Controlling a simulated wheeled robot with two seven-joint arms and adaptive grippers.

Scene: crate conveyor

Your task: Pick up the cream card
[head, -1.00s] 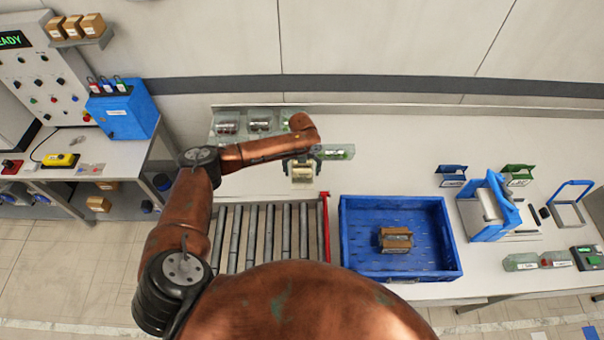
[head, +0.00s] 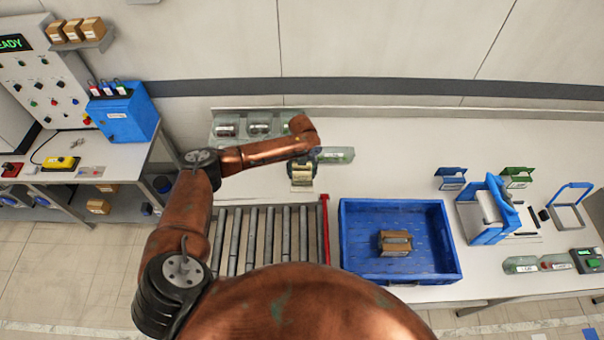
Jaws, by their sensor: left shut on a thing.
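The cream card (head: 302,174) is a small pale piece at the back of the table, behind the right end of the roller conveyor. My left gripper (head: 302,183) is over it, pointing down, and is shut on it. The wrist and fingers hide part of the card. I cannot tell whether the card still touches what lies under it. My right gripper is not in view.
Clear bins (head: 259,124) stand along the back edge, one just right of my wrist. A blue crate (head: 392,202) with brown boxes (head: 395,243) stands right of the rollers (head: 270,238). A blue stand (head: 486,212) is further right. The table between them is clear.

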